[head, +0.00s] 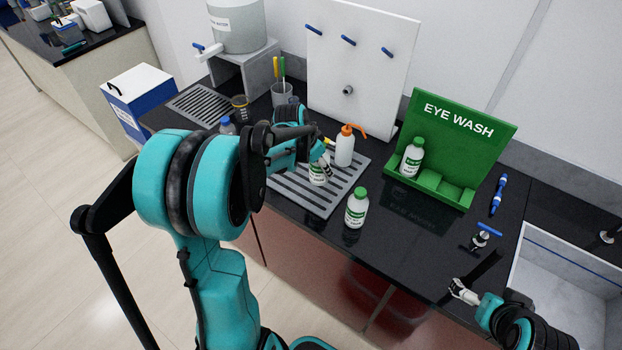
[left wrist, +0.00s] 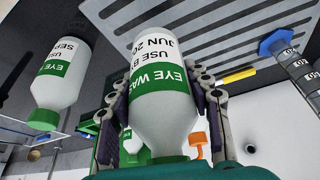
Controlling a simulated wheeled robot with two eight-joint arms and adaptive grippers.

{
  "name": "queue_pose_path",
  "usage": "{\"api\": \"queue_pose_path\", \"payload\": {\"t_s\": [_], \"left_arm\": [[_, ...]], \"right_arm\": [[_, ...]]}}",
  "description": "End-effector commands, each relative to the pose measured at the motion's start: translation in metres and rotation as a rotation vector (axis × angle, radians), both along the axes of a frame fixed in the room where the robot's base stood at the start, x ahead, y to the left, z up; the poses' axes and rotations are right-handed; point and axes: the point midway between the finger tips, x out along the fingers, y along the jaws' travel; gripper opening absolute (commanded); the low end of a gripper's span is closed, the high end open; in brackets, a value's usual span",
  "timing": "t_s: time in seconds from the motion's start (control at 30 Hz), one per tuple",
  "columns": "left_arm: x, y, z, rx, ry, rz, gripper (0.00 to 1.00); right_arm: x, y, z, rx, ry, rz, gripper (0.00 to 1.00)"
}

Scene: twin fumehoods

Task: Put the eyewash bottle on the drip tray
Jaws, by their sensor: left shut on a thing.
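My left gripper (head: 322,163) is shut on a white eyewash bottle (head: 317,176) with a green label. In the head view the bottle is over the large grey slotted tray (head: 318,208); I cannot tell whether it touches it. In the left wrist view the held bottle (left wrist: 163,95) sits between both fingers (left wrist: 160,95), with tray slots (left wrist: 215,28) beyond. A second, smaller slotted tray (head: 205,104) lies near the water container. My right gripper (head: 462,291) is at the lower right, away from the bottles; its jaws are too small to read.
Another eyewash bottle (head: 356,208) stands just right of the large tray. One more (head: 412,157) is in the green eyewash stand (head: 455,140). An orange-tipped wash bottle (head: 345,147) stands at the large tray's back. A white peg board (head: 360,65) is behind. A sink (head: 570,275) is right.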

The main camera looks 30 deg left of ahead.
Motion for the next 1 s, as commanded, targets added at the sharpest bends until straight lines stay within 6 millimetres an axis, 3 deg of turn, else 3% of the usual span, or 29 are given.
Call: {"api": "queue_pose_path", "payload": {"t_s": [0.2,0.53,0.9,0.93,1.0], "left_arm": [[-0.006,0.021,-0.014,-0.001,-0.001,0.001,0.09],[-0.006,0.021,-0.053,0.0,-0.001,0.0,0.09],[-0.006,0.021,-0.057,0.0,-0.001,0.0,0.09],[-0.006,0.021,-0.057,0.0,-0.001,0.0,0.51],[-0.006,0.021,-0.056,0.0,-0.001,0.0,0.69]], "right_arm": [[0.0,0.0,-0.005,0.0,0.0,0.0,1.0],[0.0,0.0,-0.019,0.0,0.0,0.0,1.0],[0.0,0.0,-0.022,0.0,0.0,0.0,1.0],[0.0,0.0,-0.022,0.0,0.0,0.0,1.0],[0.0,0.0,-0.021,0.0,0.0,0.0,1.0]]}}
